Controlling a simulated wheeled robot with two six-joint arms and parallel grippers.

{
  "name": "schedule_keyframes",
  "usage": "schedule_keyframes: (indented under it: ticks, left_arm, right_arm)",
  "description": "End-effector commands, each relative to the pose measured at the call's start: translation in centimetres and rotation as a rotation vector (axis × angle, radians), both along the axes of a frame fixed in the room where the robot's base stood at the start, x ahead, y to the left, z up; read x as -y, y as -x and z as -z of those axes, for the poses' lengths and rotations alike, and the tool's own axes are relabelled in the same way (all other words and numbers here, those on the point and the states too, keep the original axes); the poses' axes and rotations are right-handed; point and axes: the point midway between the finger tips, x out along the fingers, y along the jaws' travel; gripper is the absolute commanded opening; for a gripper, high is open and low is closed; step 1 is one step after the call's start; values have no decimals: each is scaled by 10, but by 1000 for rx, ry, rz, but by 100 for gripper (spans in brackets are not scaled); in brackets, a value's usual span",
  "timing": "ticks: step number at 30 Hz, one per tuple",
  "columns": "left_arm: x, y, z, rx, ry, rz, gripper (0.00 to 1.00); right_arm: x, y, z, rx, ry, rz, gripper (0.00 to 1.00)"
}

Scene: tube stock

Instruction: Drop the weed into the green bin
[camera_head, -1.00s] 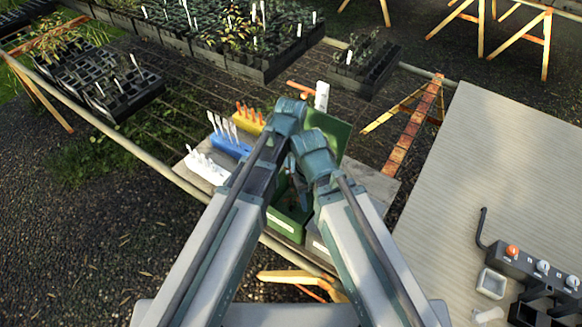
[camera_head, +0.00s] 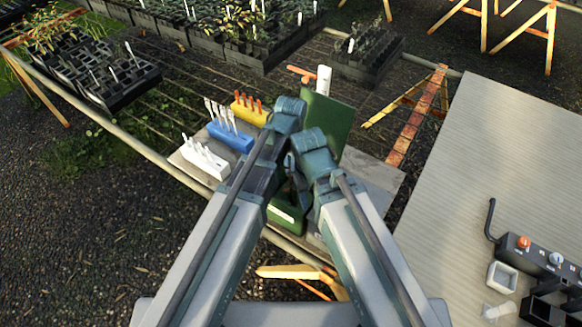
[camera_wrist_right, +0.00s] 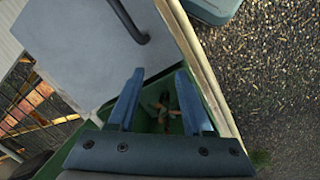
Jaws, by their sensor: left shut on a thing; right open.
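The green bin (camera_head: 287,219) stands on the slatted bench, partly hidden under my arms; it also shows in the right wrist view (camera_wrist_right: 215,100). A small brown and green plant-like thing (camera_wrist_right: 162,108), probably the weed, shows between and beyond the right fingers, over or in the bin; its height is unclear. My right gripper (camera_head: 298,195) is open over the bin; its parted fingers show in the right wrist view (camera_wrist_right: 160,75). My left gripper (camera_head: 290,163) is mostly hidden behind the arms, close beside the right one. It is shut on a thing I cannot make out.
White (camera_head: 205,162), blue (camera_head: 231,138) and yellow (camera_head: 248,112) blocks with upright tags stand left of my arms. A dark green panel (camera_head: 328,120) rises behind the grippers. Black plant trays (camera_head: 115,85) stand farther back. A pale ribbed tabletop (camera_head: 500,160) lies to the right.

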Motion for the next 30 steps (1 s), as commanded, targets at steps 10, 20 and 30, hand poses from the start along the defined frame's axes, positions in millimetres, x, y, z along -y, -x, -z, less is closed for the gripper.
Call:
schedule_keyframes:
  ticks: [10, 20, 30]
  left_arm:
    - [0, 0, 0, 0, 0, 0, 44]
    - [0, 0, -6, 0, 0, 0, 44]
    - [0, 0, -42, 0, 0, 0, 44]
  right_arm:
    - [0, 0, 0, 0, 0, 0, 50]
    - [0, 0, -6, 0, 0, 0, 50]
    - [0, 0, -42, 0, 0, -1, 50]
